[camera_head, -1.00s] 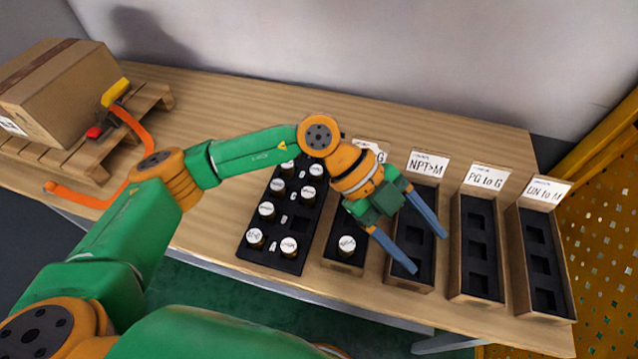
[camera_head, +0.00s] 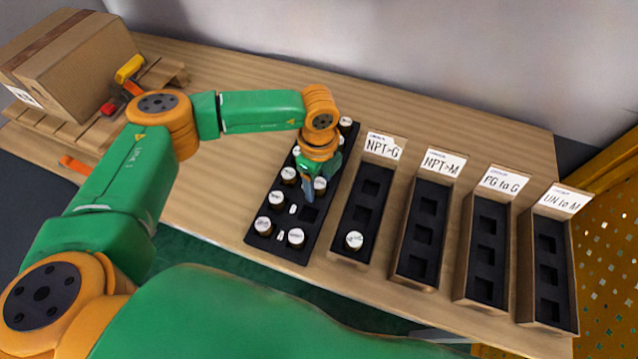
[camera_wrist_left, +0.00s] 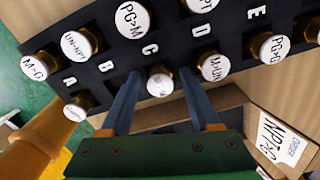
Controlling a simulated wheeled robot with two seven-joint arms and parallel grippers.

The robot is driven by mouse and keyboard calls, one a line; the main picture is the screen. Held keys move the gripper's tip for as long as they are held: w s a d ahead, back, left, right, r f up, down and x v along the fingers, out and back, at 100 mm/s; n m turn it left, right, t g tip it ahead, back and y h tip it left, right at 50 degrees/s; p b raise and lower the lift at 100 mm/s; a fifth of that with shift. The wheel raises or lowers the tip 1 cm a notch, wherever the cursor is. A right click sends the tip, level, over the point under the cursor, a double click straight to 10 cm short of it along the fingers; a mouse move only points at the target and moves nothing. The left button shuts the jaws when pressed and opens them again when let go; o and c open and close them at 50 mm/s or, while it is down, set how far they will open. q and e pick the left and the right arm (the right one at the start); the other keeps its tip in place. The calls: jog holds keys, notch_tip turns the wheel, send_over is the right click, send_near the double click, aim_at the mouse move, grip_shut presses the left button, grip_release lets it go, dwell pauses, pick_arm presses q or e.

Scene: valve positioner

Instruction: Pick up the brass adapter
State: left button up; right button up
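Several brass adapters with white labelled caps stand upright in a black rack (camera_head: 254,238). My left gripper (camera_head: 308,190) is over the middle of the rack, pointing down. In the left wrist view its two blue fingers (camera_wrist_left: 160,76) are apart, with one white-capped adapter (camera_wrist_left: 159,84) showing between them. Its label is too small to read, and I cannot tell whether the fingers touch it. A PG>M adapter (camera_wrist_left: 131,20) and a UN>M adapter (camera_wrist_left: 213,67) stand nearby. Another adapter (camera_head: 354,241) sits in the front slot of the NPT>G box. My right gripper is not in view.
Boxes labelled NPT>G (camera_head: 362,215), NPT>M (camera_head: 421,238), PG to G (camera_head: 487,250) and UN to M (camera_head: 551,262) stand right of the rack; the last three look empty. A carton (camera_head: 75,62) on a pallet is at the left. The table behind the rack is clear.

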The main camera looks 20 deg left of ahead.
pick_arm(q)
grip_shut()
